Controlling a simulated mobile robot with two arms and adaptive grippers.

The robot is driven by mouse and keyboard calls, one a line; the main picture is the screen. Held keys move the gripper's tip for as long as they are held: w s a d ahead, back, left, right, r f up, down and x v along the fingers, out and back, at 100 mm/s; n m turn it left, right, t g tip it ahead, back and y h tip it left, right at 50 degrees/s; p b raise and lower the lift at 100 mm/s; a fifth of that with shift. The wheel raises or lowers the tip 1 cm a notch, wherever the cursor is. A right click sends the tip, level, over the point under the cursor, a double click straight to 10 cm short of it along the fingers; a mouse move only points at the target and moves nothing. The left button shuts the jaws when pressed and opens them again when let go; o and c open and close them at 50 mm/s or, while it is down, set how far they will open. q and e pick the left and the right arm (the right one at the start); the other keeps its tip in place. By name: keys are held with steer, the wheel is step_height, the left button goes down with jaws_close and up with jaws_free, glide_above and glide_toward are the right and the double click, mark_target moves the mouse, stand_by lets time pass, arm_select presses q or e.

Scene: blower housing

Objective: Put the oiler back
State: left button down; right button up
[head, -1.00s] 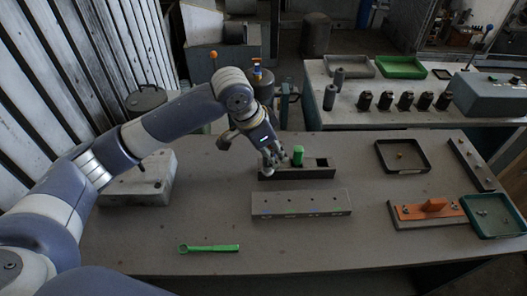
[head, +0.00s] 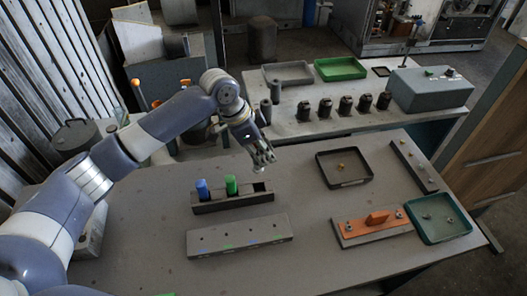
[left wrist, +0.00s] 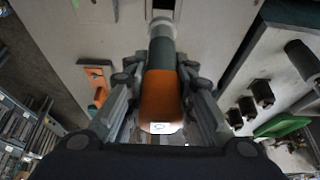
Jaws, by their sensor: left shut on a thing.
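My left gripper (head: 262,160) is shut on the oiler, above and slightly behind the right end of a dark rack (head: 205,208). In the left wrist view the oiler (left wrist: 160,95) has an orange body, a dark grey middle and a pale grey far end, between the fingers (left wrist: 160,80). In the head view the oiler is too small and covered to make out. A blue bottle (head: 202,189) and a green bottle (head: 231,185) stand upright in the rack. Its right compartment (head: 259,187) looks empty. My right gripper is not in view.
A grey block with holes (head: 238,236) lies in front of the rack. A black tray (head: 344,168), an orange part on a plate (head: 376,221) and a green tray (head: 438,218) are to the right. A second bench (head: 290,125) stands behind.

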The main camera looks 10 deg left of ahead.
arm_select(q)
step_height(320, 180, down, 7)
steer(key=b, duration=0.5)
steer(key=shift+w+d+r, duration=0.15)
steer(key=shift+r, duration=0.05)
steer(key=shift+f+p, duration=0.2)
steer(key=shift+p, duration=0.2)
steer(key=shift+p, duration=0.55)
